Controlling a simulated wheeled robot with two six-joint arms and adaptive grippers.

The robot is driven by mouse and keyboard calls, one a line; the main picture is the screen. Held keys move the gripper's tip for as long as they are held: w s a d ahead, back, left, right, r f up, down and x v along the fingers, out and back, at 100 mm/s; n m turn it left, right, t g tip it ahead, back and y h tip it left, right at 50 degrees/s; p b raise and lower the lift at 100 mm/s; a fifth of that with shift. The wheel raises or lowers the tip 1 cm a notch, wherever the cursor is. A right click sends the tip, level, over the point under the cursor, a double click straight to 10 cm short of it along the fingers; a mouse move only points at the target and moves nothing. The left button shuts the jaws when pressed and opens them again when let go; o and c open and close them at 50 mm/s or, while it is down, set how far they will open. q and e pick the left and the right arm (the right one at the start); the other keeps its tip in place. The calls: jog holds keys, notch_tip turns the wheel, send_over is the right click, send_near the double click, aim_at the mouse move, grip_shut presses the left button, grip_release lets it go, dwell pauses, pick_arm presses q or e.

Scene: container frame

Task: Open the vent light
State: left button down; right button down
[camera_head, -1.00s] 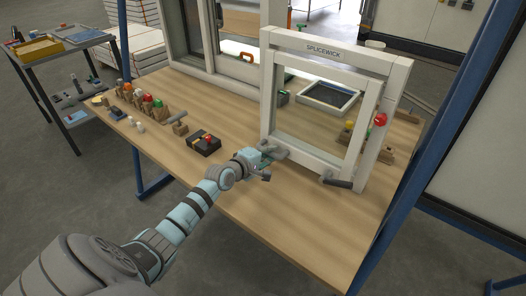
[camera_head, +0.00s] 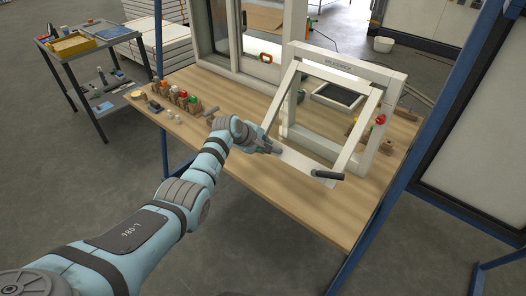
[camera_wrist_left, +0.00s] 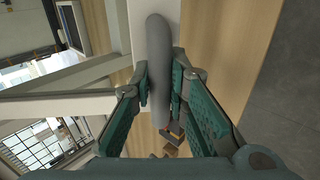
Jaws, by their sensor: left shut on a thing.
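The vent light is a white sash (camera_head: 302,166) hung in a white upright frame (camera_head: 384,112) on the bench. In the head view the sash is tilted, its lower edge standing out of the frame toward me and its top still at the frame. A dark handle (camera_head: 327,175) sits at the lower right of the sash. My left gripper (camera_head: 270,148) is at the sash's lower left. In the left wrist view its green-padded fingers (camera_wrist_left: 160,88) are shut on a grey handle (camera_wrist_left: 158,45). My right gripper is not in view.
The wooden bench (camera_head: 265,208) is clear in front of the frame. Small coloured parts in a wooden rack (camera_head: 183,99) stand at the left. A larger white window (camera_head: 240,65) stands behind. A blue post (camera_head: 405,150) rises at the right.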

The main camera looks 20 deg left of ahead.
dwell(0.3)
pick_arm(q)
jog(key=c, duration=1.5)
grip_release()
jog(key=shift+c, duration=0.2)
jog(key=v, duration=1.2)
jog(key=shift+r, duration=0.1)
